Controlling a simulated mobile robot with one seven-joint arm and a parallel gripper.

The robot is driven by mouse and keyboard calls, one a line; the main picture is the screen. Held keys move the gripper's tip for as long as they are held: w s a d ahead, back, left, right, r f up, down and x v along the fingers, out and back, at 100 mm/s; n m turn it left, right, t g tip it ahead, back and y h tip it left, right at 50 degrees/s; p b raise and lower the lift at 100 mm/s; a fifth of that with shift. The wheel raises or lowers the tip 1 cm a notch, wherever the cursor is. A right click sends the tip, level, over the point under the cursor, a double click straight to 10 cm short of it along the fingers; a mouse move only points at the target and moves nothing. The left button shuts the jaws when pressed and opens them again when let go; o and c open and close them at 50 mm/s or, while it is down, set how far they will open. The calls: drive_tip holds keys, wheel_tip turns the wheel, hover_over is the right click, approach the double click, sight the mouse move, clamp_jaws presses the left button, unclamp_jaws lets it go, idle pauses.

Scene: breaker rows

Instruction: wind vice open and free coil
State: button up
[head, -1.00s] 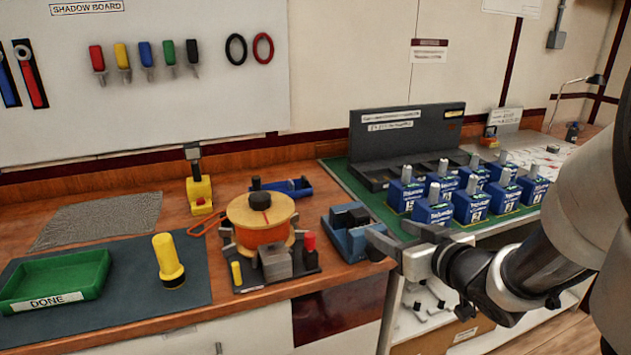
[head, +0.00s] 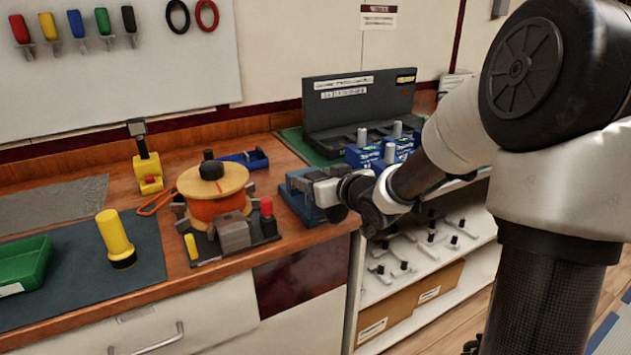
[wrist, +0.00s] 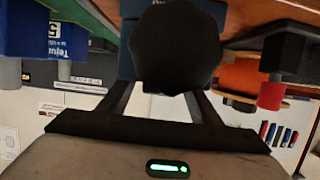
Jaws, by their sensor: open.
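A blue vice (head: 308,212) stands at the bench's right front edge, partly hidden behind my gripper. In the wrist view a black lobed knob (wrist: 176,48) fills the top middle, with blue vice body (wrist: 236,17) behind it. My gripper (head: 312,184) is open at the vice. Its two fingers reach up either side of the knob in the wrist view (wrist: 163,98); I cannot tell whether they touch it. An orange-wound spool (head: 214,208) with tan end discs sits upright on a dark stand left of the vice. No separate coil is clear in the vice's jaws, which are mostly hidden.
A red-capped post (head: 266,207) and grey block (head: 234,232) stand by the spool. Blue breakers (head: 364,156) stand behind my arm, before a dark rack (head: 350,110). A yellow torch (head: 115,238) and green tray (head: 22,262) are at left. A shelf (head: 400,262) lies below.

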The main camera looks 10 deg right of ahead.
drive_tip(key=shift+c, duration=0.4)
drive_tip(key=c, duration=1.2)
drive_tip(key=shift+w, duration=0.2)
drive_tip(key=o, duration=1.3)
